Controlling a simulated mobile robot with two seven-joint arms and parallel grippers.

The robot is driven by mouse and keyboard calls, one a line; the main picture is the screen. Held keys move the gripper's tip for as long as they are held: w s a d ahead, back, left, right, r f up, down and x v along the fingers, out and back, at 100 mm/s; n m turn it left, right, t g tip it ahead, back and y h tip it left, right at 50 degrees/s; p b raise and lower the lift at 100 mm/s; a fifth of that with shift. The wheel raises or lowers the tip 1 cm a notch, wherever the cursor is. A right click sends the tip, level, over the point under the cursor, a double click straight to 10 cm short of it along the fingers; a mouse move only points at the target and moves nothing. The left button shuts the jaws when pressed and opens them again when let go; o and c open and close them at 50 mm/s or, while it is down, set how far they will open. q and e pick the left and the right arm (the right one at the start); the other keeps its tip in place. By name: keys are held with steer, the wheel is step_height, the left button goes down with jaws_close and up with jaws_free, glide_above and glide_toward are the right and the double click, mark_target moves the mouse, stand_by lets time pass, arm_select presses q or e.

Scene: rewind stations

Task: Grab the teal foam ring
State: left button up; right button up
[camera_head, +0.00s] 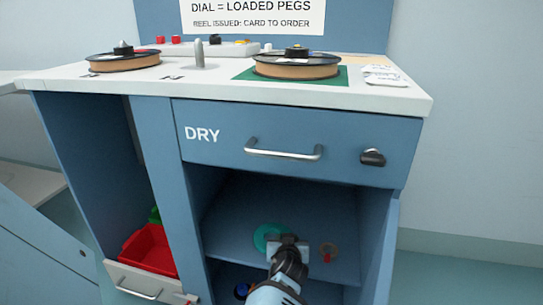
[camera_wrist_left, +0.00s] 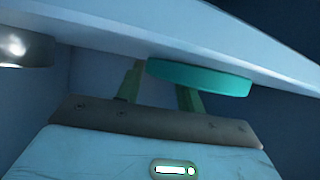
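The teal foam ring (camera_head: 262,234) lies on the shelf inside the open compartment below the DRY drawer. My left gripper (camera_head: 288,240) reaches into the compartment and covers the ring's front right part. In the left wrist view the teal ring (camera_wrist_left: 205,78) shows edge-on beyond the gripper's palm. The two fingers of the left gripper (camera_wrist_left: 158,82) stand apart, one left of the ring, the other partly hidden by it. I cannot tell whether either finger touches the ring. My right gripper is in neither view.
A small brown ring (camera_head: 328,258) lies on the shelf right of my gripper. A red bin (camera_head: 150,250) stands at the left. The drawer handle (camera_head: 284,153) juts out above the compartment. Two spools, left (camera_head: 122,63) and right (camera_head: 296,68), sit on the countertop (camera_head: 220,88).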

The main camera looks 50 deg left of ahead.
arm_select(q)
steer(key=shift+w+a+f, duration=0.15)
steer(key=c, duration=0.6)
step_height(320, 180, up, 9)
steer(key=p, duration=0.4)
steer(key=shift+r+p, duration=0.4)
steer(key=shift+r, duration=0.15)
